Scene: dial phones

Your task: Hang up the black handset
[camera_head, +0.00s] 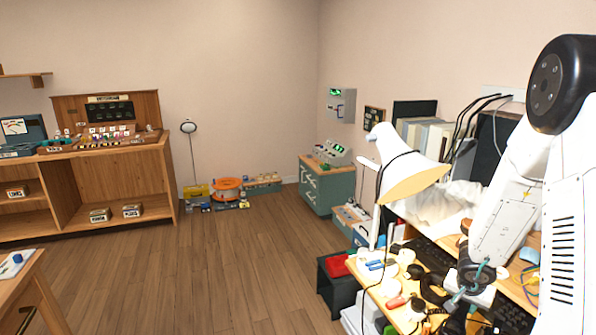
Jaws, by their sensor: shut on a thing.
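My gripper (460,295) is low at the right, over the cluttered desk, at the end of my white arm. It is shut on a dark piece beside its fingertips, which looks like the black handset (435,292). The handset is small here and partly lost among other dark items, so its exact tilt and whether it touches the desk cannot be told. I cannot make out a phone base or cradle for it.
A white desk lamp (392,160) stands left of my arm. The desk (376,299) holds cups, cables and a keyboard (432,254). A green cabinet (322,188) stands behind, and a wooden shelf (120,178) at the left. The floor between is clear.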

